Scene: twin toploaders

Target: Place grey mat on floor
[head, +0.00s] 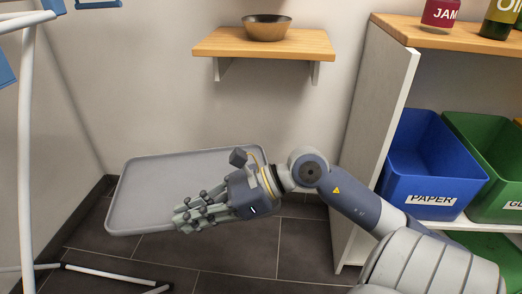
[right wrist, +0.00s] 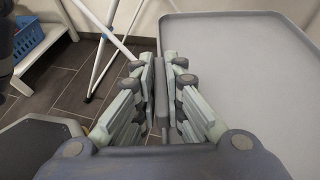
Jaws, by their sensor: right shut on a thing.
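The grey mat (head: 150,185) is a flat, tray-like sheet with a raised rim and rounded corners. In the head view it is held out over the dark floor, in front of the wall. My right gripper (head: 203,212) is shut on its near edge and hides part of it. In the right wrist view, the mat (right wrist: 240,70) fills the right side, and its rim runs between the fingers of my right gripper (right wrist: 162,95). From these views I cannot tell how high it is above the floor. My left gripper is not in view.
Dark floor tiles (head: 240,250) lie clear below. A white rack frame (head: 27,150) stands at the left. A wooden wall shelf (head: 225,42) holds a bowl (head: 267,28). At the right, a shelf unit (head: 375,110) holds a blue paper bin (head: 425,165) and a green bin (head: 495,165).

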